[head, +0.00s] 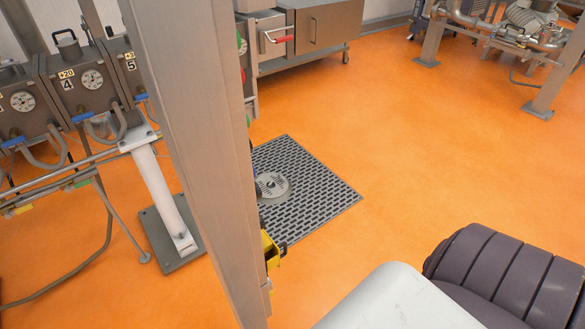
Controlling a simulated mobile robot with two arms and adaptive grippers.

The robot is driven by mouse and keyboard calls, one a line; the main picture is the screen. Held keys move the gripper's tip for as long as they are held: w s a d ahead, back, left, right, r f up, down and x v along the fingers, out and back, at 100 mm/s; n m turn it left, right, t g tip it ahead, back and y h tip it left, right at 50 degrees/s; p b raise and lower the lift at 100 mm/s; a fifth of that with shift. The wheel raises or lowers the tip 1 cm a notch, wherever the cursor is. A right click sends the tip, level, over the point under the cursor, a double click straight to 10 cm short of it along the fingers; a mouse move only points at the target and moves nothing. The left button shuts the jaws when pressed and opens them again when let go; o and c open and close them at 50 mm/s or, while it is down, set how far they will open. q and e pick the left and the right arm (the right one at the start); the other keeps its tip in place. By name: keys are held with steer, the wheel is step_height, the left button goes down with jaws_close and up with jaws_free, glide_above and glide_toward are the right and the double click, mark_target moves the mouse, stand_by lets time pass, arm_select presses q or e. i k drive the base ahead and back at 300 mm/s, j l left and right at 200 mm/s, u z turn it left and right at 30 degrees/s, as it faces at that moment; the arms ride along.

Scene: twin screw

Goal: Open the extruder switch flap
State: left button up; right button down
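I cannot make out the extruder switch flap for certain. A small yellow part (270,250) with a dark piece at its side shows at the right edge of a tall metal post (195,130). Most of it is hidden by the post, and I cannot tell if it is the flap or whether it is open. On the left stand metal machine blocks (88,84) with round gauges, number labels 4 and 5, blue fittings and hoses. Neither of my grippers is in view.
A floor grate (318,205) with a round drain plate lies behind the post. A metal cabinet (325,28) stands at the back. Pipework on legs (500,35) stands at the upper right. The orange floor (440,150) between them is clear.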

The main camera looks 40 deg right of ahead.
mark_target(273, 258)
steer(key=l+u, duration=0.1)
steer(key=l, duration=0.3)
steer(key=k+l, duration=0.15)
steer(key=l, duration=0.3)
steer(key=k+l+u, duration=0.15)
steer(key=l, duration=0.65)
steer(key=k+l+u, duration=0.15)
steer(key=l, duration=0.25)
